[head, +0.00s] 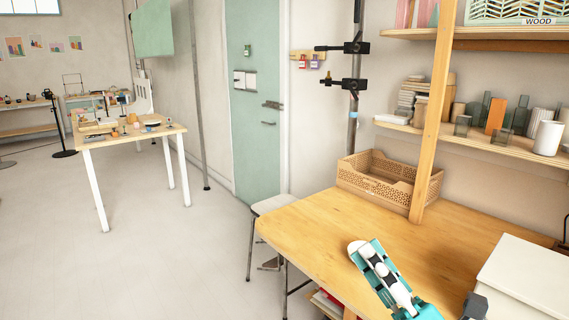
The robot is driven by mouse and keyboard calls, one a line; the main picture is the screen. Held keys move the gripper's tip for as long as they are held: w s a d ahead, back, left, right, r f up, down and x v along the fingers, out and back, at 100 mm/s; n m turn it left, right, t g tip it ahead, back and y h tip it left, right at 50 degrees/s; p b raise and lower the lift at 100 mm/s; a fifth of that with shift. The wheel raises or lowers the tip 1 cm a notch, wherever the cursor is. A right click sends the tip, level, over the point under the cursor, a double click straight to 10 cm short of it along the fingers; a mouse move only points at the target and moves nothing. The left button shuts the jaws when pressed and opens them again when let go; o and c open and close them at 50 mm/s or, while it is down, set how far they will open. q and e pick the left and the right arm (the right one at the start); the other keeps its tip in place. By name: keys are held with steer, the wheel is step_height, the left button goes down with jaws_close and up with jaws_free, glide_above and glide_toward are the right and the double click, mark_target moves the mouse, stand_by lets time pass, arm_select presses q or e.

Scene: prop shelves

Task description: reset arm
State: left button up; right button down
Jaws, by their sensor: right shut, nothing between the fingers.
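My right gripper (366,260) shows at the lower middle right of the head view, teal, black and white. It is over the wooden table (320,222), with its fingers together and nothing between them. My left gripper is not in the head view.
A tan perforated crate (395,188) sits at the table's back, beside a wooden shelf post (432,120). A white box (525,275) is right of my gripper. Shelves above hold cups and books. A stool (270,205) stands left of the table.

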steer(key=w+d+f+m+h, duration=0.3)
steer(key=d+f+m+h, duration=0.5)
steer(key=f+m+h, duration=0.6)
steer(key=s+d+f+m+g+h, duration=0.25)
steer(key=f+m+g, duration=0.25)
steer(key=f+m, duration=0.4)
steer(key=s+a+f+m+g+y, duration=0.3)
steer(key=s+f+m+g, duration=0.65)
steer(key=s+f, duration=0.9)
step_height(320, 180, down, 22)
steer(key=s+n+g+p, duration=0.2)
steer(key=g, duration=0.1)
steer(key=s+d+f+p, duration=0.1)
steer(key=s+f, duration=0.6)
steer(key=s, duration=0.1)
steer(key=s+d+f+g, duration=0.1)
steer(key=s+d+f, duration=0.1)
steer(key=s+f, duration=0.5)
steer(key=shift+s+d+f+h+p, duration=0.3)
steer(key=shift+s+f+h+p, duration=0.1)
steer(key=shift+s, duration=0.5)
